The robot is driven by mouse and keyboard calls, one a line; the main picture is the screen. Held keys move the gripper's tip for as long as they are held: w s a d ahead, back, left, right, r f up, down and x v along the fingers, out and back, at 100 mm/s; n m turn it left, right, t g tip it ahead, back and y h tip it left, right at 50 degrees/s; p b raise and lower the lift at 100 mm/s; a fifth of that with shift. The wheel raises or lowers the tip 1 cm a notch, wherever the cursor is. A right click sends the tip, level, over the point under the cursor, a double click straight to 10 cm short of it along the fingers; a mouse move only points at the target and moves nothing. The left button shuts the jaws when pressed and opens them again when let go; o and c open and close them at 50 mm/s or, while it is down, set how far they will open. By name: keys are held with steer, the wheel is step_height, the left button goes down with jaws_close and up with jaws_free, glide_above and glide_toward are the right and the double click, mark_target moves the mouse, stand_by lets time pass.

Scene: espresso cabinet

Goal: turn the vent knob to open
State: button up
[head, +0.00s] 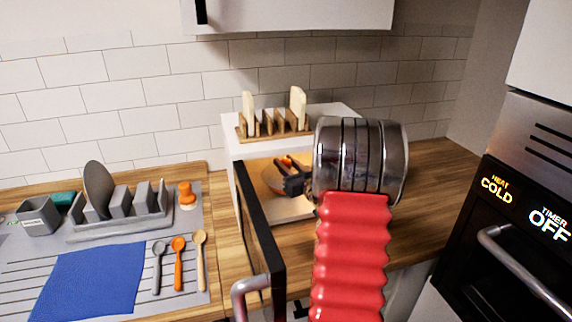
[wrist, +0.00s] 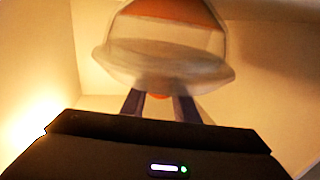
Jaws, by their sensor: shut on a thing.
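My gripper (head: 283,172) reaches into the small white cabinet (head: 233,146) from the right. It is dark and shut on a clear rounded vessel (head: 270,180) with orange parts. In the wrist view the vessel (wrist: 165,65) stands right ahead of the fingers (wrist: 160,104), blurred, with an orange band above. A small orange bit shows between the fingertips, which look close together. The exact grip point is hard to see. I cannot make out a vent knob in either view.
The black-edged cabinet door (head: 257,225) stands open toward me. A wooden rack (head: 272,125) sits on top of the cabinet. On the left are a grey dish rack (head: 120,225), a blue cloth (head: 88,278) and several spoons. An oven (head: 530,220) stands at the right. Counter right of the cabinet is clear.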

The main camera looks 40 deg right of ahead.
steer(key=c, duration=0.3)
steer(key=shift+m+g+h, duration=0.5)
steer(key=shift+m+h, duration=0.3)
steer(key=shift+h, duration=0.4)
steer(key=shift+c, duration=0.2)
steer(key=shift+a+m+g+h, duration=0.1)
steer(key=shift+m+g+h, duration=0.7)
steer(key=shift+m+h, duration=0.5)
steer(key=shift+m+g+h, duration=0.6)
steer(key=shift+g+h, duration=0.2)
steer(key=shift+h, duration=0.3)
steer(key=shift+m+g+h, duration=0.3)
steer(key=shift+h, duration=0.1)
steer(key=o, duration=1.1)
steer(key=shift+s, duration=0.1)
